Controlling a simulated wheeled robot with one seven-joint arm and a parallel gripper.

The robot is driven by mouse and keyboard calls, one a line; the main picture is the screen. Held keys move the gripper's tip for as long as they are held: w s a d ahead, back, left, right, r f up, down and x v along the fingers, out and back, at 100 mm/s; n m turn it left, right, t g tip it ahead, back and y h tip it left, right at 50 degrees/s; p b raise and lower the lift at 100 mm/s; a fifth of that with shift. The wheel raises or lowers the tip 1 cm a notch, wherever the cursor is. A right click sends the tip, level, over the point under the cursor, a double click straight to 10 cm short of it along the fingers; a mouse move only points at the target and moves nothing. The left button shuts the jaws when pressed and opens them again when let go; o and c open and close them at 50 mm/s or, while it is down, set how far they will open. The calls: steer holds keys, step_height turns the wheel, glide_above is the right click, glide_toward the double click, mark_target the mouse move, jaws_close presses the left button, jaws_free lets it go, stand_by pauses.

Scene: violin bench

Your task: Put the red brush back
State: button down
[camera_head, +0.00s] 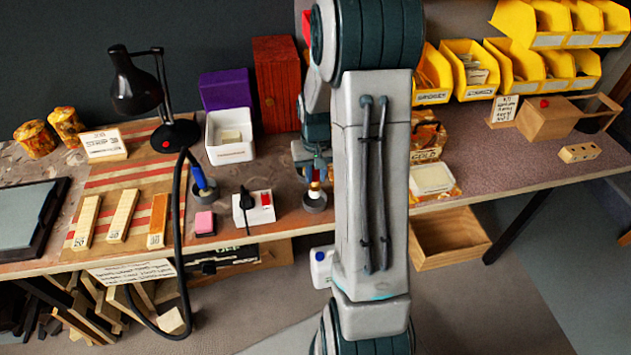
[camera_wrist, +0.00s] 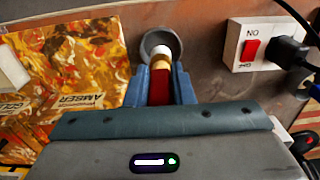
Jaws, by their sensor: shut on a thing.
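The red brush (camera_wrist: 160,88) has a red handle, a tan ferrule and a white tip. My gripper (camera_wrist: 163,76) is shut on its handle, with a blue finger on either side. The brush tip (camera_head: 315,187) points down at a round grey cup (camera_head: 314,203) on the bench. In the wrist view the tip overlaps the mouth of this cup (camera_wrist: 153,40). I cannot tell whether it is inside or just above. My arm hides part of the gripper in the head view.
A white switch box (camera_head: 258,208) with a black plug stands left of the cup. A blue-handled tool (camera_head: 199,179) stands in another cup farther left, near a pink block (camera_head: 204,223). An amber-patterned sheet (camera_wrist: 75,65) lies beside the cup. The bench's front edge is close.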

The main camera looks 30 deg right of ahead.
mark_target(316, 188)
steer(key=shift+f, duration=1.85)
steer(key=shift+f, duration=0.15)
steer(key=c, duration=1.3)
jaws_free()
steer(key=shift+o, duration=0.2)
